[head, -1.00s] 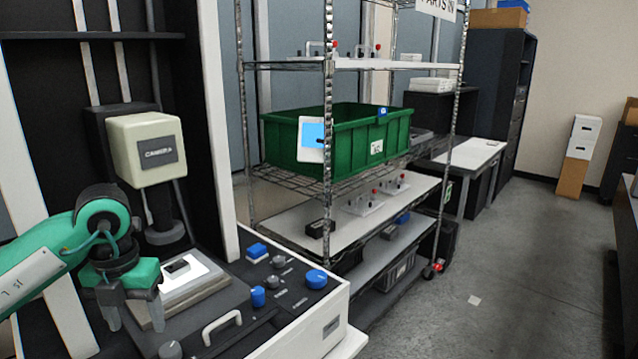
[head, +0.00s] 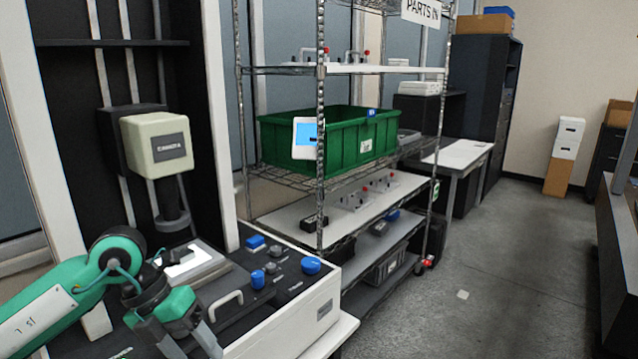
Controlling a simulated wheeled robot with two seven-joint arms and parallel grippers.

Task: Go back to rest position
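My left arm (head: 85,285) comes in from the lower left, green and grey. My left gripper (head: 192,345) points down in front of the machine's control panel, near the white handle. Its two grey fingers are spread apart and nothing shows between them, though the tips are close to the bottom edge. My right gripper is not in the head view.
The machine (head: 300,318) has blue knobs, a handle (head: 224,304) and a cream camera unit (head: 157,143). A wire shelf rack (head: 290,222) beside it holds a green bin (head: 345,140). A dark bench (head: 620,250) stands at the right edge.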

